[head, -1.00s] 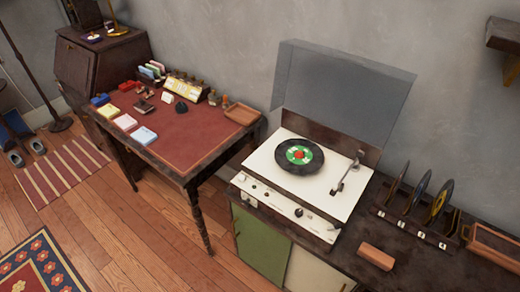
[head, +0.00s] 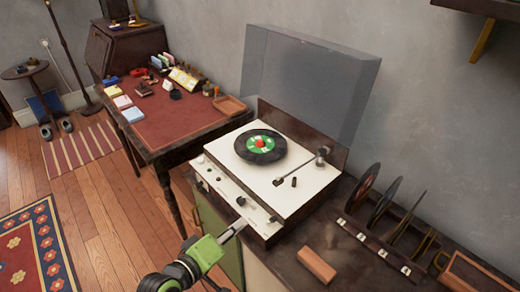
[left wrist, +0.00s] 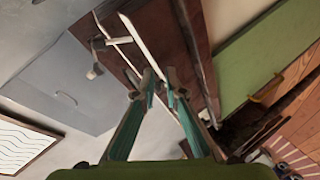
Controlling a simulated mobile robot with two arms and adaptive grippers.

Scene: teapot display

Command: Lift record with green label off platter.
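The black record with the green label (head: 260,146) lies flat on the turntable (head: 300,178), which has a cream deck and a raised clear lid (head: 310,85). A red spot shows at the label's centre. The tonearm (head: 305,165) stands to the record's right. My left gripper (head: 240,225) is at the turntable's front edge, below and apart from the record. In the left wrist view the fingers of my left gripper (left wrist: 161,85) are empty, with a narrow gap between the tips. The record cannot be made out there. My right gripper is not in view.
A rack (head: 385,248) with several upright records stands right of the turntable. A brown block (head: 317,265) lies in front of it. A red-topped desk (head: 180,120) with small items stands to the left. A wall shelf (head: 480,8) is at top right.

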